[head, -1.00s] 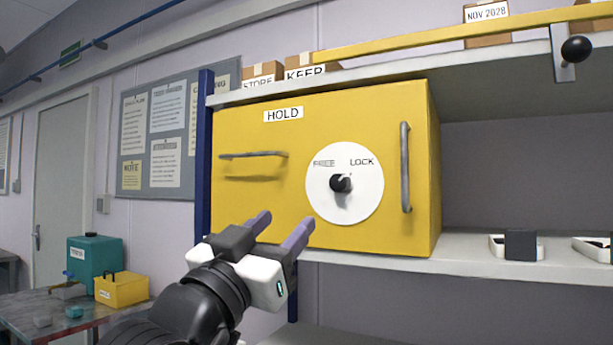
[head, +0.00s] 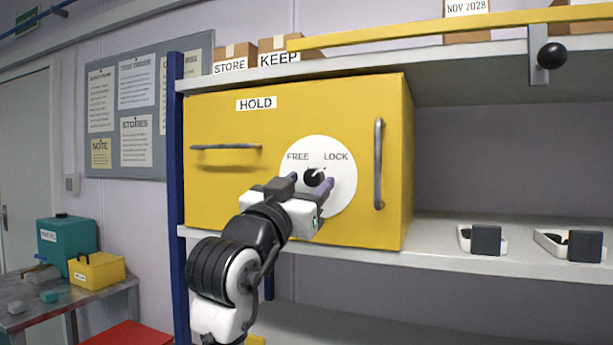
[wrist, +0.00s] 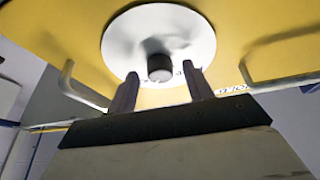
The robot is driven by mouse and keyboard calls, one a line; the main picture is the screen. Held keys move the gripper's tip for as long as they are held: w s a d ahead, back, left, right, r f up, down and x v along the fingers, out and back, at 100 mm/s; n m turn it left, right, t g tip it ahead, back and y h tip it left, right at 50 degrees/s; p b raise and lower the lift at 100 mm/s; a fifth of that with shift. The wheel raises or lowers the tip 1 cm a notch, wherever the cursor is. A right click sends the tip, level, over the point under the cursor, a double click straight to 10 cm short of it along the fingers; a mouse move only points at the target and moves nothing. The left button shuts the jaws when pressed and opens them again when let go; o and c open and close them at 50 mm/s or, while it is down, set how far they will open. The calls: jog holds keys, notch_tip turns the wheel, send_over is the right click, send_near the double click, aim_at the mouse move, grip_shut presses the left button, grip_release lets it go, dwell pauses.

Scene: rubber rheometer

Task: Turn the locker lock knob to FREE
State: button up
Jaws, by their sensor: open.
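The yellow locker (head: 225,185) bears a HOLD label and a white round dial (head: 340,195) marked FREE at upper left and LOCK at upper right. The dark lock knob (head: 314,177) is at the dial's middle; a small light mark on it seems to point up right, towards LOCK. My gripper (head: 308,182) is open in front of the dial, its fingertips either side of the knob in the picture. In the wrist view the knob (wrist: 160,68) shows between the fingertips (wrist: 160,72), with a gap on each side. I cannot tell whether the fingertips reach past its face.
A horizontal handle (head: 226,148) is left of the dial, and a vertical handle (head: 379,165) is right of it. A yellow bar (head: 430,30) with a black ball knob (head: 551,56) runs above. White trays with dark blocks (head: 487,240) stand on the shelf at right.

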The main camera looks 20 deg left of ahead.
jog(key=shift+w, duration=0.2)
jog(key=c, duration=1)
jog(key=shift+o, duration=0.2)
